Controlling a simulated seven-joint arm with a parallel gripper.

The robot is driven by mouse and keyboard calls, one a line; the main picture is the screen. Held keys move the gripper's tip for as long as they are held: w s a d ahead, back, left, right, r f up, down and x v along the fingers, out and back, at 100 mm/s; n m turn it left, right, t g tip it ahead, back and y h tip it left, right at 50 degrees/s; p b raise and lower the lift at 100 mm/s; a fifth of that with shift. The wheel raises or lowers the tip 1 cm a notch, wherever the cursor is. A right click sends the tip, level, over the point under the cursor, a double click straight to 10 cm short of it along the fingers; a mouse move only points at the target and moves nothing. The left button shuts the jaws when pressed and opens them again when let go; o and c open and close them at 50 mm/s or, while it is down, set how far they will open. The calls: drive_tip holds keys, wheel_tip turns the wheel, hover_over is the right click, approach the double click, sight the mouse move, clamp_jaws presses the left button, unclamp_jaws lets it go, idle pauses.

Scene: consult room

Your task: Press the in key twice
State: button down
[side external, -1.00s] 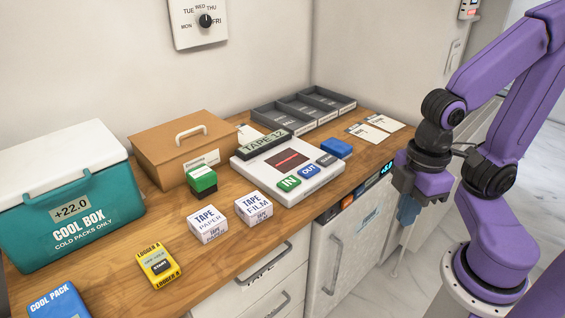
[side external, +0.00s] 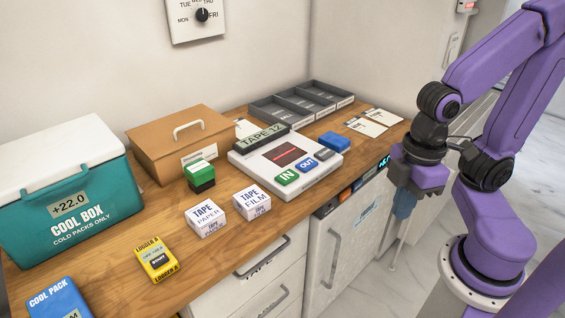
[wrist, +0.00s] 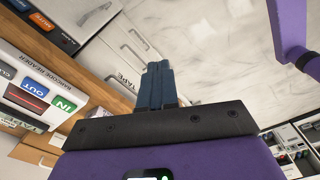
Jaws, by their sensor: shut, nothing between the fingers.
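The green IN key (side external: 287,177) sits at the front left of the white barcode reader (side external: 250,163) on the wooden counter. The blue OUT key (side external: 307,167) and a grey key (side external: 324,154) lie to its right. In the wrist view the IN key (wrist: 64,104) shows at the left, with the OUT key (wrist: 35,89) beside it. My gripper (side external: 401,214) is in front of the counter's edge, to the right of the reader and apart from it. Its blue fingers (wrist: 155,68) are together and empty, pointing down in the side view.
Tape boxes (side external: 206,218), a green stamp (side external: 201,176), a yellow logger (side external: 156,259) and a teal cool box (side external: 75,205) stand left of the reader. A blue block (side external: 334,142), cards (side external: 367,126) and a grey tray (side external: 300,100) lie behind and right.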

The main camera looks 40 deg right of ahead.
drive_tip(key=w+a+t+y, duration=0.1)
drive_tip(key=w+a+y, duration=0.2)
drive_tip(key=w+a, duration=0.4)
drive_tip(key=m+t+h, duration=0.1)
drive_tip(key=t+h, duration=0.1)
drive_tip(key=t, duration=0.6)
hover_over(290, 177)
drive_tip(key=shift+r, duration=0.4)
drive_tip(key=shift+f, duration=0.15)
drive_tip(key=shift+f, duration=4.25)
drive_tip(key=shift+f, duration=0.2)
drive_tip(key=shift+f, duration=0.25)
